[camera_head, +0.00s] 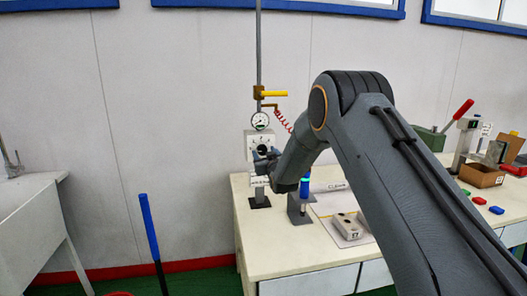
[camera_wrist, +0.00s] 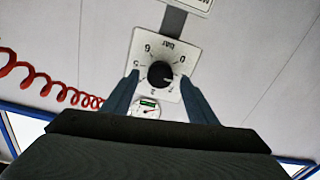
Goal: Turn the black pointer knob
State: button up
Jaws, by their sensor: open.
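The black pointer knob (camera_wrist: 160,74) sits at the centre of a white dial plate (camera_wrist: 147,48) marked with numbers and "bar" in the wrist view, which shows the dial upside down. Its white pointer line is toward the right, near the low numbers. My gripper (camera_wrist: 162,82) is open, with one blue-grey finger on each side of the knob and visible gaps between. I cannot tell how far the fingertips are from the panel. In the head view my gripper (camera_head: 262,160) is in front of the dial box (camera_head: 259,140), and the knob is mostly hidden there.
A round gauge (camera_head: 260,121) and a yellow-handled valve (camera_head: 272,94) are above the dial box on a grey pipe. A red coiled hose (camera_wrist: 45,88) runs beside it. A blue-topped cylinder (camera_head: 305,187) and a grey mould block (camera_head: 346,227) are on the bench (camera_head: 290,262).

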jog(key=shift+x, duration=1)
jog(key=c, duration=1.1)
